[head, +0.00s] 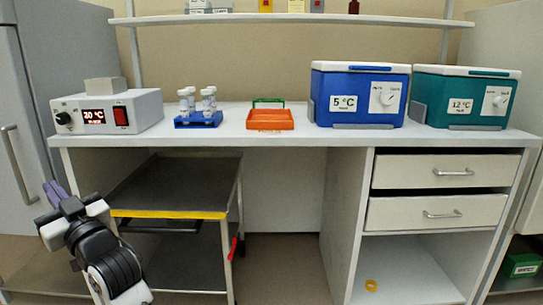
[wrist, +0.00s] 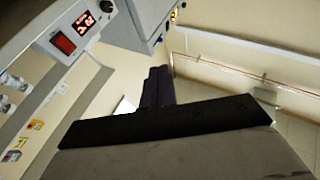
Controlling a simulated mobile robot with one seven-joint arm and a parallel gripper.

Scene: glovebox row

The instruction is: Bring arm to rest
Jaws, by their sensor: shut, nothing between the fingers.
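My arm shows at the lower left in the head view, in front of the bench and beside the dark cart. My gripper (head: 55,192) is at its upper end, with purple-grey fingers pointing up and left. The fingers are together and hold nothing. In the wrist view my gripper (wrist: 159,84) also shows its dark fingers side by side, shut and empty. It is apart from the bench and the cart in the head view.
The white bench (head: 290,138) carries a heater box (head: 92,112), a blue vial rack (head: 198,121), an orange tray (head: 270,123), a blue cooler (head: 350,97) and a teal cooler (head: 440,100). A dark cart (head: 170,190) stands under the bench. Floor shows between cart and cabinet.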

